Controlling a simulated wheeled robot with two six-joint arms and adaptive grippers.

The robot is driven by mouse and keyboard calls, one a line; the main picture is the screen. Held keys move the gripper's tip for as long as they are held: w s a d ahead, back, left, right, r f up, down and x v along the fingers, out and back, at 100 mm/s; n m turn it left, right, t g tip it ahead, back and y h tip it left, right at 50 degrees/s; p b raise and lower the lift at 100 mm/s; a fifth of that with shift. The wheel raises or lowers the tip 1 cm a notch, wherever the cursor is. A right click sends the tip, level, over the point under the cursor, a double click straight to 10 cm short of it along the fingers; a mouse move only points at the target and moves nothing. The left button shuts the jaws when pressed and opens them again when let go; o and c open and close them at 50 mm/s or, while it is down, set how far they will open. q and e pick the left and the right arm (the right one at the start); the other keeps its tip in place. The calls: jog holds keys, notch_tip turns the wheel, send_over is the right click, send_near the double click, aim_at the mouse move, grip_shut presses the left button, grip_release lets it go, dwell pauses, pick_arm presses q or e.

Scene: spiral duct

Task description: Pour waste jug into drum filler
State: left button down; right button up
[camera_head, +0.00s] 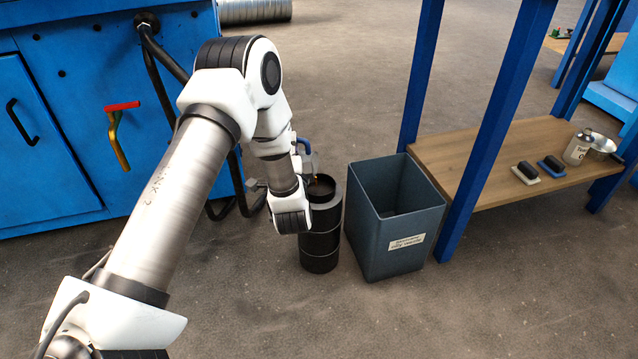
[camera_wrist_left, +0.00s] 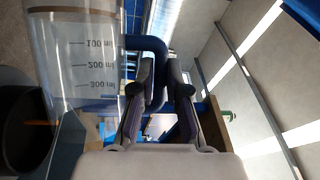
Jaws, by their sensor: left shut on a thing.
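The waste jug shows in the left wrist view (camera_wrist_left: 85,70) as a clear vessel with millilitre marks and a blue handle. My left gripper (camera_wrist_left: 161,72) is shut on that handle. A brown band of liquid lies in the jug, and a thin orange-brown streak shows near its lip. In the head view the jug (camera_head: 309,163) is small and partly hidden by my arm, tilted over the drum filler (camera_head: 322,187), the dark round opening on top of the black drum (camera_head: 320,243). The gripper's fingers are mostly hidden there. My right gripper is not in view.
A grey-blue waste bin (camera_head: 385,235) stands close to the drum's right. Further right is a blue-framed bench (camera_head: 460,165) with a wooden shelf, brushes (camera_head: 538,168), a can (camera_head: 577,149) and a bowl (camera_head: 602,148). A blue machine (camera_head: 60,170) with hoses stands left. The front floor is clear.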

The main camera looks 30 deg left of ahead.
pick_arm(q)
jog(key=shift+w+d+r+m+t+p, duration=0.15)
jog(key=shift+d+r+m+t+p, duration=0.15)
jog(key=shift+d+m+p, duration=0.2)
dwell(0.7)
